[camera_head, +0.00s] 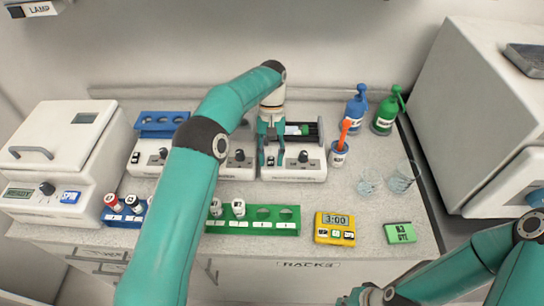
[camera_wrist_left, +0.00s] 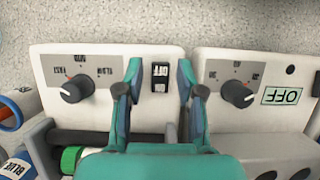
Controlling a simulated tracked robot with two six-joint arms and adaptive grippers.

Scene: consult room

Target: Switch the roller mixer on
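The roller mixer (camera_head: 296,173) is a white box at the back middle of the bench, with dark rollers and a green-capped tube on top. In the left wrist view its front panel (camera_wrist_left: 110,60) appears upside down, with a black speed knob (camera_wrist_left: 77,89) and a black-and-white rocker switch (camera_wrist_left: 160,77) marked ON and OFF. I cannot tell which side is pressed. My left gripper (camera_head: 272,159) is over the switch, its teal fingers apart on either side of it with nothing held. My right arm shows at lower right; its gripper (camera_head: 370,296) is cut off by the bottom edge.
Another white device with a knob (camera_wrist_left: 238,94) and an OFF display (camera_wrist_left: 288,95) stands close beside the mixer. A cup with an orange-handled tool (camera_head: 339,155), bottles and glass beakers (camera_head: 370,181) stand to the right. A green rack (camera_head: 253,221) and yellow timer (camera_head: 335,229) lie in front.

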